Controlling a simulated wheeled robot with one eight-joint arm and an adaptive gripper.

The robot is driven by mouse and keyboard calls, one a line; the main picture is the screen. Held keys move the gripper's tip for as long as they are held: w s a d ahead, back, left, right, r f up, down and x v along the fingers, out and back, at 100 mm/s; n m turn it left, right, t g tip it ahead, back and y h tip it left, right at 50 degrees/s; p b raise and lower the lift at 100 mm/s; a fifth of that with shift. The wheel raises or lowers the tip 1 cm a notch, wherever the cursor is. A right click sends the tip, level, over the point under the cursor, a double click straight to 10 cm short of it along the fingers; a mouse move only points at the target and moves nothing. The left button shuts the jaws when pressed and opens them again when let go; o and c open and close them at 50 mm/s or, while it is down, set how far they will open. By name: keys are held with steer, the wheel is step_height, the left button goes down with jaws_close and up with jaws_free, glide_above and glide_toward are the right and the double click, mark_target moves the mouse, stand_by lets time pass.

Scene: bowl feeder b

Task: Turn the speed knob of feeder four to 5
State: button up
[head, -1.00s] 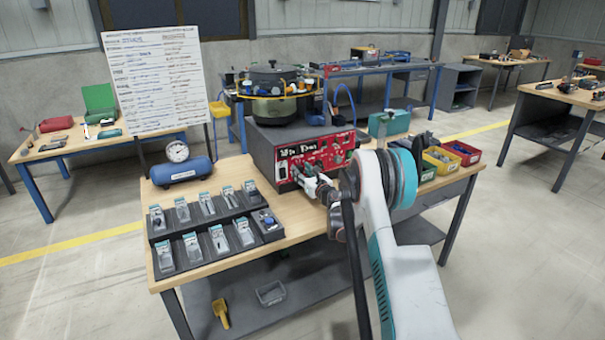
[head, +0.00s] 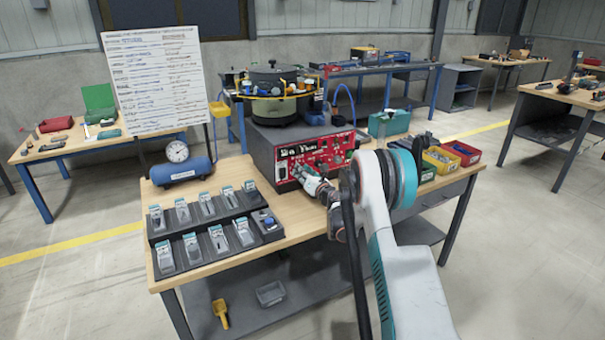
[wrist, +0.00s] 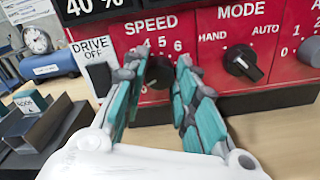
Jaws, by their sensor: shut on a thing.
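The feeder's red control panel (head: 318,152) faces me below its dark bowl (head: 272,78). In the wrist view the panel (wrist: 205,30) carries the label SPEED, with 4, 5 and 6 readable above the knob.
The mode knob (wrist: 240,62) stands right of my fingers, and a DRIVE OFF label (wrist: 95,62) is at their left. A dark rack of small packets (head: 215,228) and a blue tank with a gauge (head: 180,170) stand on the bench at left.

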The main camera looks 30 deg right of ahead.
steer(key=m, duration=2.5)
steer(key=shift+d+f, duration=0.1)
steer(key=shift+f, duration=0.2)
steer(key=o, duration=1)
steer(key=shift+o, duration=0.2)
steer(key=shift+s, duration=0.1)
steer(key=s, duration=1.2)
steer(key=shift+d, duration=0.15)
